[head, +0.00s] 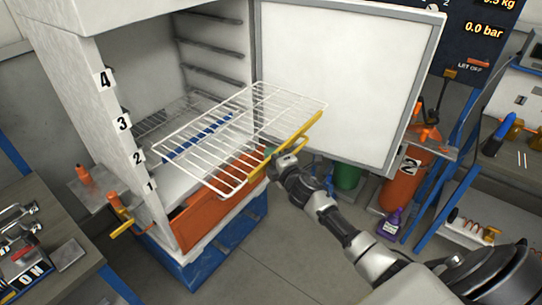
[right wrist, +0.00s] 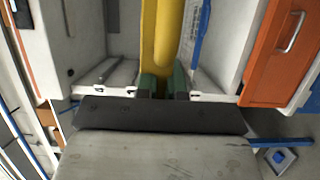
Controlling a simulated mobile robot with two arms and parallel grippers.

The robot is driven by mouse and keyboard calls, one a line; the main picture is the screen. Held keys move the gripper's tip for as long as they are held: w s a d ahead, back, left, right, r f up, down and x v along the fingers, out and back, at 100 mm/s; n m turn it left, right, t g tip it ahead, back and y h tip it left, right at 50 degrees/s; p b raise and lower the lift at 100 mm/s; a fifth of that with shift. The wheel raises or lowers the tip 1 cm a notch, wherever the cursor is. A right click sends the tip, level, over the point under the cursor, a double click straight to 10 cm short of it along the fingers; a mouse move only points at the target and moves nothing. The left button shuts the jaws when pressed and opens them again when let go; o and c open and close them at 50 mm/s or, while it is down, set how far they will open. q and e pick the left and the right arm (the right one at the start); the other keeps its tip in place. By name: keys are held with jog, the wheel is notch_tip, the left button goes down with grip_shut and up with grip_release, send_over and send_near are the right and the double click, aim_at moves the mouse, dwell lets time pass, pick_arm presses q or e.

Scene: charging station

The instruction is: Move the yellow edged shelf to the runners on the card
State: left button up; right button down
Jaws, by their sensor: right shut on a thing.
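The yellow edged shelf is a white wire rack (head: 225,140) with a yellow front bar (head: 290,145). It is out in front of the open cabinet (head: 120,75), overlapping its opening in the head view. My right gripper (head: 280,162) is shut on the yellow bar; the right wrist view shows the bar (right wrist: 160,40) between its green fingertips (right wrist: 163,87). Runners (head: 212,47) line the inner wall. Number labels 1 to 4 (head: 123,123) mark the left front edge. My left gripper is out of view.
Another wire shelf with a blue edge (head: 200,135) is inside the cabinet. The open door (head: 335,75) stands right of the held shelf. An orange drawer front (head: 215,205) is below.

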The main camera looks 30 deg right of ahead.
jog(key=shift+r+p, duration=0.65)
jog(key=shift+r, duration=0.3)
jog(key=shift+s, duration=0.1)
jog(key=s+d+p, duration=0.1)
jog(key=s+d, duration=0.4)
jog(key=s, duration=0.7)
jog(key=s+d, duration=0.6)
jog(key=s, duration=0.7)
jog(key=s+d+p, duration=0.1)
jog(key=s+d, duration=0.4)
jog(key=s, duration=0.8)
jog(key=shift+s+d+p, duration=0.2)
jog(key=shift+d+p, duration=0.1)
jog(key=shift+d, duration=0.1)
dwell(1.3)
